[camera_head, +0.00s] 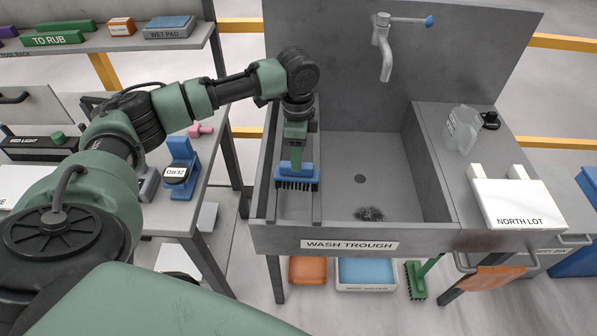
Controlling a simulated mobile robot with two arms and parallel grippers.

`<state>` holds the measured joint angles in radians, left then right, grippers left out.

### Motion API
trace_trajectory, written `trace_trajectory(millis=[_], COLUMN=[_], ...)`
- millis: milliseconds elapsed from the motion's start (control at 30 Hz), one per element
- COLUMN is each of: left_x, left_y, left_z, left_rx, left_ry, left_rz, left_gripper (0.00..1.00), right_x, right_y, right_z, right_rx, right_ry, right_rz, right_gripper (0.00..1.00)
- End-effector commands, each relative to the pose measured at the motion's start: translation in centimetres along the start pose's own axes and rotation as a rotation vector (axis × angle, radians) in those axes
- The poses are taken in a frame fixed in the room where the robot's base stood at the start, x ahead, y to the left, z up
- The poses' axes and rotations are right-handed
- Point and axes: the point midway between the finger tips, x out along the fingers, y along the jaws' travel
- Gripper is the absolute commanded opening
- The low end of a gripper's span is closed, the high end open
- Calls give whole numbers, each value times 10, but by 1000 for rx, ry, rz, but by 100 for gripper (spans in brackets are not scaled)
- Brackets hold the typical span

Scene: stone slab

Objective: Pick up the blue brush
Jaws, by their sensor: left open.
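The blue brush (297,177) is at the left side of the wash trough, on or just above the narrow side ledge, with its dark bristles pointing down toward the front. My left gripper (296,150) points down from above, directly over the brush. It is open, with its tip close to the brush's blue head. The picture is too small to tell whether the fingers touch the brush, and its handle is hidden or not clear behind the gripper. My right gripper is not in view.
The grey wash trough (429,237) has a faucet (384,50). A clear jug (462,130) and a white NORTH LOT box (511,203) stand on its right counter. A green brush (415,280) and a blue tray (365,273) are below. Racks stand left.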

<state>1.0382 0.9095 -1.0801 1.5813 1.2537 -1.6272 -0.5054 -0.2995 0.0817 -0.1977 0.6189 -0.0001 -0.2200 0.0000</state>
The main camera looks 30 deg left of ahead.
Motion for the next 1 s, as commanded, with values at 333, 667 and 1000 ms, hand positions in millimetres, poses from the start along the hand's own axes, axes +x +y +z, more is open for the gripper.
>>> trace_trajectory(millis=[333, 667, 1000], left_x=[45, 51, 50], left_y=[0, 0, 0], left_z=[5, 5, 4], left_rx=[0, 1, 1], left_ry=[-1, 0, 1], left_rz=[1, 0, -1], left_gripper=[51, 40, 0], right_x=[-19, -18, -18], right_y=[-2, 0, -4], right_z=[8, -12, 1], right_rx=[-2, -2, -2], right_ry=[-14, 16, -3], right_rz=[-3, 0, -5], right_gripper=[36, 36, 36])
